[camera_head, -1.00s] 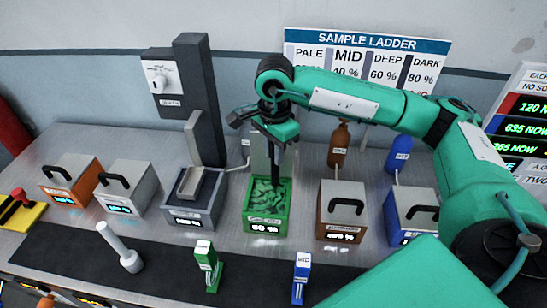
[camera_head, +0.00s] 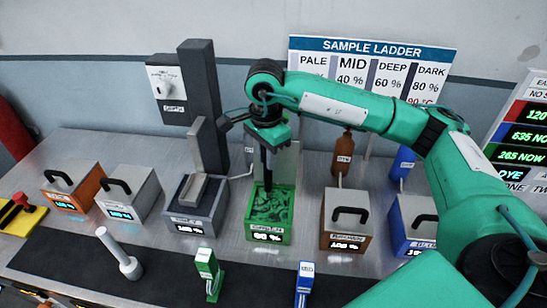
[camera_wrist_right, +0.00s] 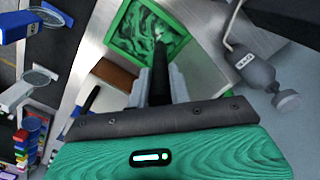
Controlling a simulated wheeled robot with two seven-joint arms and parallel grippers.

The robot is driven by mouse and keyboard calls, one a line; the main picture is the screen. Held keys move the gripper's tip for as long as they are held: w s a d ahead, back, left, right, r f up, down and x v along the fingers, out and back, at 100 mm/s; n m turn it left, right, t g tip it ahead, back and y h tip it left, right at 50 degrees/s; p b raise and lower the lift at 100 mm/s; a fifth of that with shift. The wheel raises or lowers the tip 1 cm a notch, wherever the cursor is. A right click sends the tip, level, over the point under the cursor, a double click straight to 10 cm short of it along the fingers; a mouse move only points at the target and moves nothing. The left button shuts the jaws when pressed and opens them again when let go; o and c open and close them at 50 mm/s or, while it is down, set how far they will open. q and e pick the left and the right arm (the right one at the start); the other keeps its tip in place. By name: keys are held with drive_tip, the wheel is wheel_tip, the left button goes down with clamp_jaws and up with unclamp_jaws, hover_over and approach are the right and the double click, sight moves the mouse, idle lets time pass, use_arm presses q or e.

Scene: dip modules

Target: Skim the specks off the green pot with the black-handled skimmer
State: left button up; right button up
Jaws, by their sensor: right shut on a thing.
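The green pot (camera_head: 268,214) stands open in the middle of the bench, with marbled dark and light green liquid inside. It also shows at the top of the right wrist view (camera_wrist_right: 113,45). My right gripper (camera_head: 266,140) is above the pot, shut on the black handle of the skimmer (camera_head: 267,172), which points down into the pot. In the right wrist view the black handle (camera_wrist_right: 160,75) runs from between the fingers toward the liquid. The skimmer's head is hidden, and I cannot make out separate specks. My left gripper is not in view.
Lidded pots stand on both sides: orange (camera_head: 75,187) and grey (camera_head: 130,195) at left, brown (camera_head: 345,222) and blue (camera_head: 408,225) at right. A dark grey machine with a tray (camera_head: 195,210) is just left. Green (camera_head: 208,272) and blue (camera_head: 304,284) holders and a white-handled stand (camera_head: 120,252) are in front.

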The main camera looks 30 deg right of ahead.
drive_tip(key=shift+w+a, duration=0.15)
drive_tip(key=shift+a, duration=0.05)
drive_tip(key=shift+s+a+b, duration=0.25)
drive_tip(key=shift+s+a, duration=0.55)
drive_tip(key=shift+s, duration=0.3)
drive_tip(key=shift+s+a+b, duration=0.2)
drive_tip(key=shift+s+a, duration=0.55)
drive_tip(key=shift+s, duration=0.3)
drive_tip(key=s+d+b, duration=0.1)
drive_tip(key=d+b, duration=0.1)
drive_tip(key=shift+s+d, duration=0.3)
drive_tip(key=shift+s, duration=0.1)
